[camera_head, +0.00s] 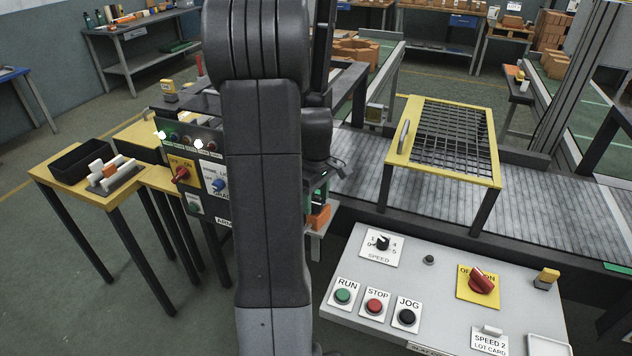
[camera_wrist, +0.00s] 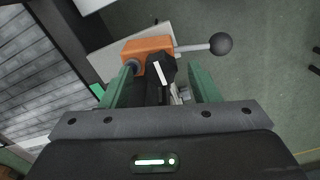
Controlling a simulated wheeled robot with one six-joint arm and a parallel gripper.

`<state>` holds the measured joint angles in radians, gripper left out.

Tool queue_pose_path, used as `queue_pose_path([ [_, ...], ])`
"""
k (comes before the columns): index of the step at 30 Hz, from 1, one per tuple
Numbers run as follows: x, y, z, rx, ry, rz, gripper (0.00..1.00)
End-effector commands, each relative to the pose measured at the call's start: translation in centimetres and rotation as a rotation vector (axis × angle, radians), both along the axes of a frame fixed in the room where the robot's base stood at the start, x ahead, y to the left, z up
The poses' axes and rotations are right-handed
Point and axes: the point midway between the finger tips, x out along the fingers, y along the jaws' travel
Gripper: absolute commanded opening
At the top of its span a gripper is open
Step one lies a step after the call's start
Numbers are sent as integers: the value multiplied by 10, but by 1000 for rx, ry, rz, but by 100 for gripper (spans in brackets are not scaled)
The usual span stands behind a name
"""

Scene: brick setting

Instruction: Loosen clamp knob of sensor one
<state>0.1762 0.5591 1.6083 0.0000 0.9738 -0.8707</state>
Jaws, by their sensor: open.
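In the wrist view an orange block (camera_wrist: 146,46) carries a rod ending in a black ball (camera_wrist: 221,44) on its right side. A black knob with a white stripe (camera_wrist: 161,73) sits just in front of the block. My gripper (camera_wrist: 157,73) is open, with one green finger on each side of the black knob. I cannot tell whether either finger touches it. In the head view the orange block (camera_head: 319,217) shows just right of my arm, which hides most of the area. No label tells which sensor this is.
The conveyor (camera_head: 362,160) runs behind, with a yellow-framed mesh guard (camera_head: 488,176) over it. A control console (camera_head: 446,308) stands at front right. A switch panel (camera_head: 196,153) is left of my arm, with a yellow table (camera_head: 122,187) beyond it.

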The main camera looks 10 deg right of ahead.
Motion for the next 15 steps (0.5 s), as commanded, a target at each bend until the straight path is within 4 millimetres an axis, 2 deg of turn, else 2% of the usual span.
queue_pose_path([
  [15,0,0,106,0,-4,0,55],
])
